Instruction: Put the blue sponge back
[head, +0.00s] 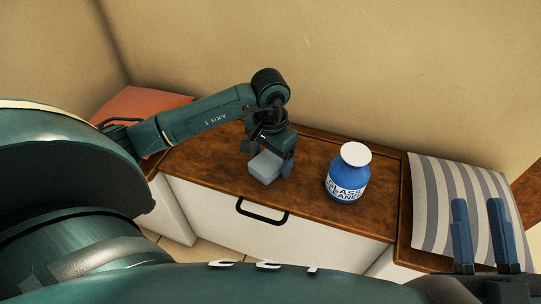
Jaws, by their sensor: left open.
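The light blue sponge (264,168) is a small block at the wooden top of the cabinet, near its front edge. My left gripper (270,158) reaches down over it from behind and is open. One blue finger shows close beside the sponge on the right; the other finger is mostly hidden. I cannot tell whether the fingers touch the sponge. My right gripper (477,206) is at the bottom right, empty, with its two blue fingers apart and pointing up, far from the sponge.
A blue bottle with a white cap (347,178), labelled as glass cleaner, stands right of the sponge on the wooden top (213,163). A striped cushion (447,195) lies at the right, an orange one (140,103) at the left. The white drawer front (325,228) has a black handle (262,214).

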